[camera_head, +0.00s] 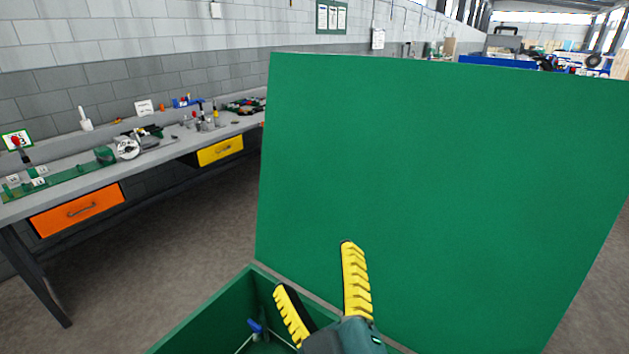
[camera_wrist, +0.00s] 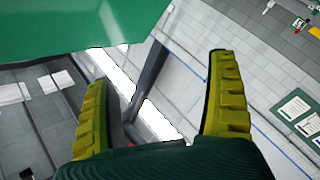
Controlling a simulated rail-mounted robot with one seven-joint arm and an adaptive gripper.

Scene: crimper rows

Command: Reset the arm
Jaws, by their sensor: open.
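My gripper (camera_head: 318,277) has two yellow ribbed fingers and a dark green body. In the head view it is at the bottom centre, pointing up, in front of a large green panel and above an open green box. The fingers are spread apart with nothing between them. In the wrist view my gripper (camera_wrist: 160,105) also shows open and empty, facing the wall and ceiling area.
The green panel (camera_head: 430,190) stands upright behind the green box (camera_head: 203,318). A blue-handled item (camera_head: 255,327) lies inside the box. At left a grey workbench (camera_head: 160,160) carries tools and has an orange drawer (camera_head: 78,210) and a yellow drawer (camera_head: 220,150).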

